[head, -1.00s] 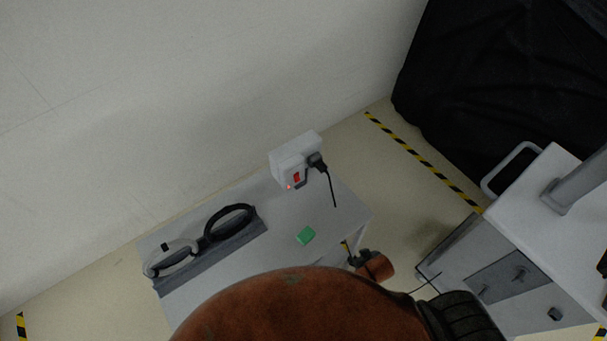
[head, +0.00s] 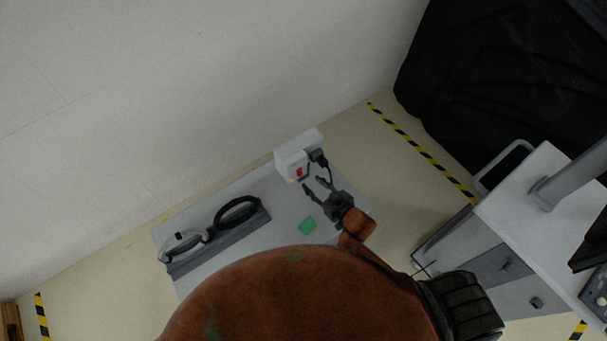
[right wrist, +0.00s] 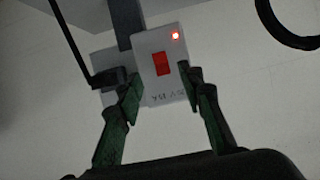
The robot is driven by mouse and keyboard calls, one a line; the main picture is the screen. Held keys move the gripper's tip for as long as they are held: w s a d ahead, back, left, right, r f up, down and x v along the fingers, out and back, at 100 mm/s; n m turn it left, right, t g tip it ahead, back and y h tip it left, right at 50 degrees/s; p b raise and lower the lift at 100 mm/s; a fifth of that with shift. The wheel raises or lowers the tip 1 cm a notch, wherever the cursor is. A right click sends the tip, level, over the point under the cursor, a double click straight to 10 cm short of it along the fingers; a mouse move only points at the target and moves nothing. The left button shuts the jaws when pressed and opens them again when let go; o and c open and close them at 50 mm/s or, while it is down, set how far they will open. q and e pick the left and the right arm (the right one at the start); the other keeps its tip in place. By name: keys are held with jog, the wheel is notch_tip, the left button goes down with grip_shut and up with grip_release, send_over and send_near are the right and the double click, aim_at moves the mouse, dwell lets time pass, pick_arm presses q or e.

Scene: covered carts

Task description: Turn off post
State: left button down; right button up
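The post (head: 293,161) is a white box at the back of the small grey table, with a red switch (head: 298,172) on its front and a black plug in its side. In the right wrist view the post (right wrist: 152,92) shows the red rocker switch (right wrist: 161,64) and a lit red lamp (right wrist: 175,36). My right gripper (head: 314,184) is open, just in front of the post. In the right wrist view its two green-black fingers (right wrist: 157,83) stand apart, one at either side below the switch, with nothing between them but the post behind. My left gripper is not in view.
Two ring-shaped things, one white (head: 184,245) and one black (head: 238,213), rest on a dark grey holder at left. A grey drawer cart (head: 500,262) stands at right. A black cable hangs from the plug.

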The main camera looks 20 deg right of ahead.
aim_at(300, 174)
jog(key=x, duration=0.7)
jog(key=shift+w+a+f+p, duration=0.1)
jog(key=shift+w+p, duration=0.05)
jog(key=shift+p, duration=0.25)
jog(key=shift+c, duration=0.5)
grip_shut()
